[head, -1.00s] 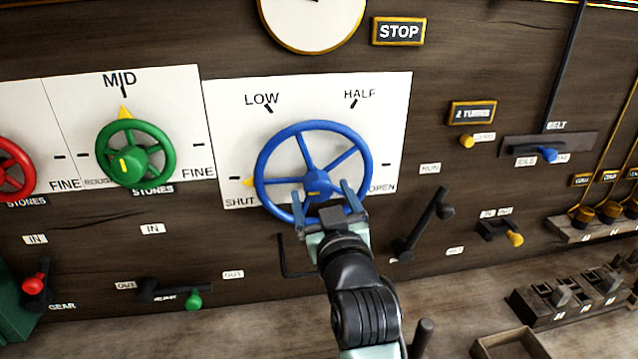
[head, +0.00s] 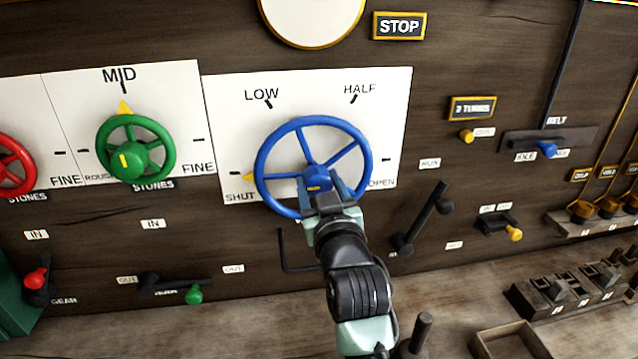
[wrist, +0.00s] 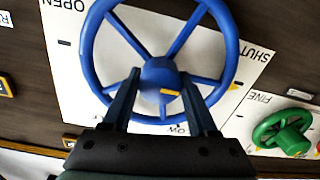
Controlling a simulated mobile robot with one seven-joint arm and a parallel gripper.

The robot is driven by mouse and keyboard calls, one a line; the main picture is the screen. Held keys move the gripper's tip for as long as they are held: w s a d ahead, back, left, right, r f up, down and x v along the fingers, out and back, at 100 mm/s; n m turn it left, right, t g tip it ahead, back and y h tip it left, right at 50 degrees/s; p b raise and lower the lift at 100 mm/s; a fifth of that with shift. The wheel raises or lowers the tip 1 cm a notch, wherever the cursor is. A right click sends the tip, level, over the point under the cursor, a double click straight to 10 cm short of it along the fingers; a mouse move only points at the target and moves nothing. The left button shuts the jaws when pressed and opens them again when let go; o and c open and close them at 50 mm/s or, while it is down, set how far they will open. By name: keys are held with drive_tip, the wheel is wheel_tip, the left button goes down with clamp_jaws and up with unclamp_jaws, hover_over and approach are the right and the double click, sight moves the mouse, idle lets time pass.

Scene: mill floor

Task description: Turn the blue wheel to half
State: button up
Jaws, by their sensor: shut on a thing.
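The blue wheel (head: 275,147) is mounted on a white plate (head: 226,110) marked SHUT, LOW, HALF and OPEN. A yellow pointer (head: 248,177) at its left rim is at SHUT. HALF is at the upper right. My gripper (head: 318,183) reaches up from below and its fingers are on the wheel's hub. In the wrist view the blue wheel (wrist: 90,45) appears upside down, and my gripper (wrist: 161,76) has one finger on each side of the hub, shut on it. The fingers hide part of the wheel's lower side.
A green wheel (head: 163,133) and a red wheel (head: 28,165) are to the left. A black lever (head: 427,212) is close to the right of my arm. A black bent rod (head: 284,252) is just left of it. A STOP sign (head: 399,26) hangs above.

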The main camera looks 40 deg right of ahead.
drive_tip(key=shift+c, duration=0.7)
drive_tip(key=shift+m, duration=0.3)
drive_tip(key=m+p, duration=0.1)
drive_tip(key=m, duration=0.3)
drive_tip(key=shift+a+m, duration=0.1)
drive_tip(key=shift+m, duration=0.2)
drive_tip(key=m+p, duration=0.2)
drive_tip(key=m, duration=0.4)
drive_tip(key=shift+m, duration=0.3)
drive_tip(key=m+p, duration=0.3)
drive_tip(key=m, duration=0.3)
drive_tip(key=shift+r, duration=0.15)
drive_tip(key=m+p, duration=0.4)
drive_tip(key=m, duration=0.2)
drive_tip(key=shift+f, duration=0.2)
